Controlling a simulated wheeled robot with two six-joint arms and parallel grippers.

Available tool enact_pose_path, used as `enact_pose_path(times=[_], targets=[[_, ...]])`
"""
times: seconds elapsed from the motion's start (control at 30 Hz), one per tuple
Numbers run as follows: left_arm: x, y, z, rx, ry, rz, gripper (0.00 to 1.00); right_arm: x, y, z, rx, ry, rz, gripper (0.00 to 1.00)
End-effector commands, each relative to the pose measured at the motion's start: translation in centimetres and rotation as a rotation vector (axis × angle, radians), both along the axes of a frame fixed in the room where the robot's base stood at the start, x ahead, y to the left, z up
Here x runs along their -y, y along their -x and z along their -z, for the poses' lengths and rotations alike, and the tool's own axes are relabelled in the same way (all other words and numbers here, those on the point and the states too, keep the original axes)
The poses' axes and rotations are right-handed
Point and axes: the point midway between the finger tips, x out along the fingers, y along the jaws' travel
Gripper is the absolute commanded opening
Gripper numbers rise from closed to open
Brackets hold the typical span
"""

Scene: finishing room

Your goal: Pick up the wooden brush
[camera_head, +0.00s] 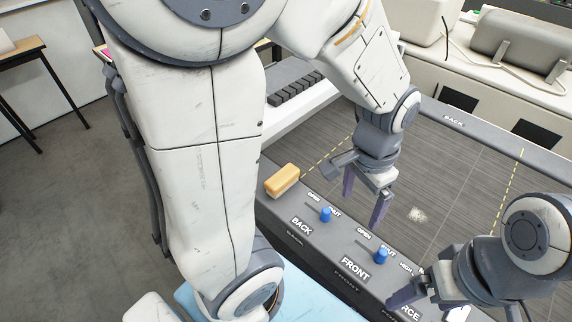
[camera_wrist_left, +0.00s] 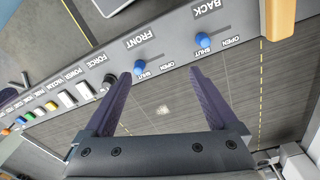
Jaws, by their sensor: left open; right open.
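The wooden brush (camera_head: 282,180) is a tan block lying on the grey rim at the left corner of the control panel, beside the BACK label. Its bristles cannot be made out. Part of it shows at the top right edge of the left wrist view (camera_wrist_left: 280,18). My left gripper (camera_head: 364,200) is open and empty, pointing down over the dark table surface, to the right of the brush and apart from it. Its two purple fingers show spread in the left wrist view (camera_wrist_left: 160,76). My right gripper (camera_head: 445,292) is open at the lower right, near the panel's front rim.
Blue knobs, BACK (camera_head: 325,214) and FRONT (camera_head: 381,255), stand up from the front panel near the brush. A small pale powder patch (camera_head: 417,215) lies on the grey slatted table surface (camera_head: 470,180), which is otherwise clear. White machines stand behind.

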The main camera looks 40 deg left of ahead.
Motion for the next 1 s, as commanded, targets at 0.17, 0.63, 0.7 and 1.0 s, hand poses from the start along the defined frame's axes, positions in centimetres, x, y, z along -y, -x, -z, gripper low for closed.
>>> enact_pose_path(times=[0.17, 0.63, 0.7, 1.0], targets=[[-10.4, -5.3, 1.4, -0.018, -0.025, -0.178, 0.93, 0.0, 0.0, -1.8, 0.0, 0.0, 0.001, 0.93], [-23.9, -5.4, 6.2, -0.039, -0.039, -0.34, 0.93, 0.0, 0.0, -3.3, 0.0, 0.0, 0.001, 0.93], [-23.9, -5.4, 7.3, -0.039, -0.039, -0.34, 0.93, 0.0, 0.0, -3.5, 0.0, 0.0, 0.001, 0.93], [-23.9, -5.4, 10.3, -0.035, -0.041, -0.34, 0.93, 0.0, 0.0, -4.1, 0.0, 0.0, 0.0, 0.93]])
